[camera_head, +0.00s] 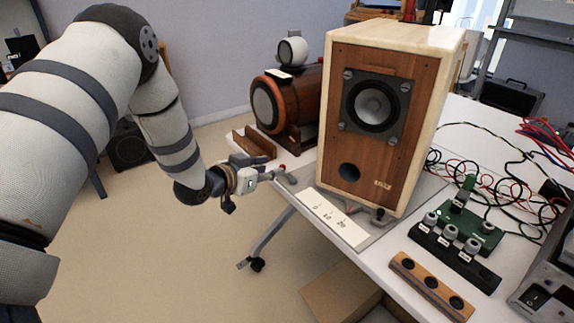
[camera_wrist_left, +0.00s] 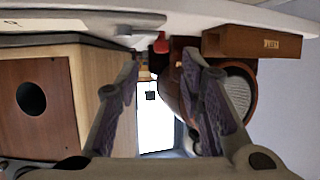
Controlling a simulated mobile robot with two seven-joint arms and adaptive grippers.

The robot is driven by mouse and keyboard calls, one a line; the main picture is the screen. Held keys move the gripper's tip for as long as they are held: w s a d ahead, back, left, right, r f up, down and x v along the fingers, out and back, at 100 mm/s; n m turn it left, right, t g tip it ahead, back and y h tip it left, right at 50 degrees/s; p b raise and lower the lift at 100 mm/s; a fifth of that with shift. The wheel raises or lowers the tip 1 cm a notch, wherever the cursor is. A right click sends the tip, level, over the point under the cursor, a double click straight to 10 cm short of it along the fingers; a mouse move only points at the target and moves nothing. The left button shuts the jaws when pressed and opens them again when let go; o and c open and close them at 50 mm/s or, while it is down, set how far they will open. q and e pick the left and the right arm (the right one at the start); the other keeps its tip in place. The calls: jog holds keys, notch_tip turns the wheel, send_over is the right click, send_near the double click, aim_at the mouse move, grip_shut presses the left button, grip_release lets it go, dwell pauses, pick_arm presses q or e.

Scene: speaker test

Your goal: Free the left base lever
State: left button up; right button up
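The wooden speaker (camera_head: 375,110) stands on a grey base plate (camera_head: 372,238) on the white table. A small grey lever with a red part (camera_head: 283,168) shows at the base's left side, close to my left gripper (camera_head: 272,175). In the left wrist view, which looks inverted, the red part (camera_wrist_left: 160,42) appears between the fingertips of my left gripper (camera_wrist_left: 161,62). Those fingers are spread and hold nothing; I cannot tell whether they touch the lever. Another base lever (camera_head: 378,213) is at the speaker's front right corner. My right gripper is out of view.
A brown wooden holder (camera_head: 254,144) and a round dark-red speaker (camera_head: 285,103) stand just behind my left gripper. A white label strip (camera_head: 333,218) lies in front of the speaker. Green and black knob blocks, a wooden three-hole block (camera_head: 432,286) and cables crowd the right.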

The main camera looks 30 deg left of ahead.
aim_at(282, 165)
pick_arm(q)
jog(key=x, duration=0.3)
jog(key=f+b+x, duration=0.1)
jog(key=x, duration=0.2)
jog(key=shift+s+a+f, duration=0.1)
jog(key=shift+s, duration=0.05)
jog(key=shift+w, duration=0.65)
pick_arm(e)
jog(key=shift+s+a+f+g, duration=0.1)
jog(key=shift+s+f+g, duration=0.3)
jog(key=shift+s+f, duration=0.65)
pick_arm(q)
jog(key=shift+c, duration=0.5)
grip_shut()
